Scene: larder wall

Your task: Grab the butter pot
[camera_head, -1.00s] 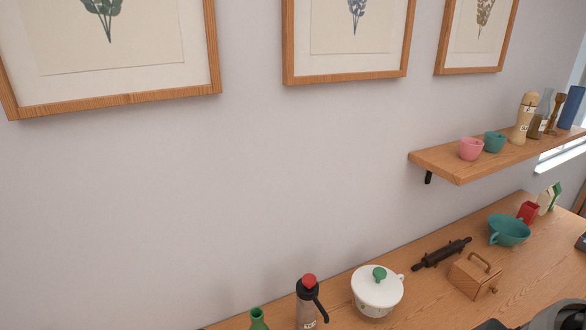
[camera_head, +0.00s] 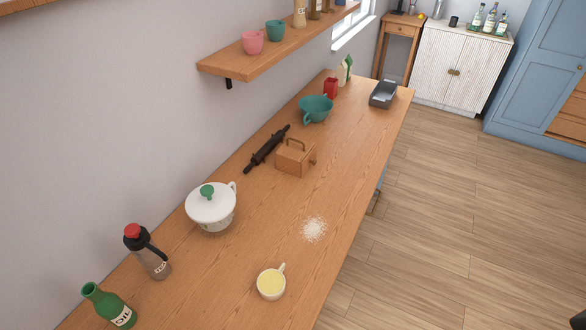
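A small white pot (camera_head: 271,284) with a side handle and a pale yellow filling stands upright near the front edge of the wooden counter (camera_head: 345,190); the filling looks like butter. Nothing touches it. A larger white lidded pot (camera_head: 211,210) with a green knob stands farther back, by the wall. Neither of my grippers can be made out in the head view. A small dark shape sits at the bottom right corner, too cut off to identify.
White powder (camera_head: 314,230) lies spilled behind the small pot. A green bottle (camera_head: 108,306) and a red-topped bottle (camera_head: 147,252) stand left. A shelf (camera_head: 270,62) overhangs the back. Open floor (camera_head: 470,220) lies right.

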